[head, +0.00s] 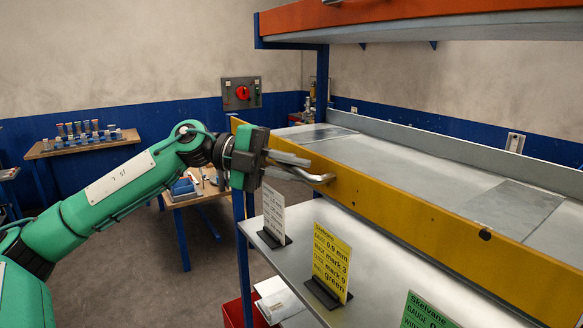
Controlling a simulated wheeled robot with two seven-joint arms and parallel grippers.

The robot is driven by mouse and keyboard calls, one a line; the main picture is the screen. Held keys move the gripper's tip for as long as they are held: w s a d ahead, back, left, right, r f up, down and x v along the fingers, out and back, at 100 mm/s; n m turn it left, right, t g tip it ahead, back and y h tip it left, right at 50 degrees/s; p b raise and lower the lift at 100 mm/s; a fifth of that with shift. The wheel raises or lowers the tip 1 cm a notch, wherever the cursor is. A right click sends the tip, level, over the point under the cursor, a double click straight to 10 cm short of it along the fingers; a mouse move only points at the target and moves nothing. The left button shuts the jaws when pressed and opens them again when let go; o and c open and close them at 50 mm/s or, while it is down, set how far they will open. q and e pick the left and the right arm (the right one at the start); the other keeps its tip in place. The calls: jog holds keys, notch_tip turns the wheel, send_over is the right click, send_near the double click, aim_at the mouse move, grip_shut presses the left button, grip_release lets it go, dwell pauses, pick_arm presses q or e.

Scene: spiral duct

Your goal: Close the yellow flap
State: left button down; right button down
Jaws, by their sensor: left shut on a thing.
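The yellow flap (400,207) is a long panel running along the front edge of the middle shelf, from the far left end to the lower right. Its face stands roughly upright, and I cannot tell whether it is fully shut. A curved grey metal handle (321,179) shows near its far end. My left gripper (303,170) reaches in from the left and is shut on this handle, its fingers in front of the yellow face. The fingers partly hide the handle. My right gripper is not in view.
The grey shelf (400,160) behind the flap looks empty. Below, a lower shelf (385,285) carries a white sign (274,213), a yellow sign (332,262) and a green sign (425,314). An orange-edged shelf (420,14) hangs above. Open floor lies left.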

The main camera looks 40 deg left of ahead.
pick_arm(q)
jog(key=c, duration=1.7)
grip_release()
jog(key=shift+s+a+f+b, duration=0.1)
jog(key=shift+a+b, duration=0.35)
jog(key=shift+b, duration=0.05)
jog(key=b+v, duration=0.7)
jog(key=v, duration=0.5)
jog(key=shift+s+a+r, duration=0.15)
jog(key=shift+a+r, duration=0.1)
jog(key=shift+a, duration=0.1)
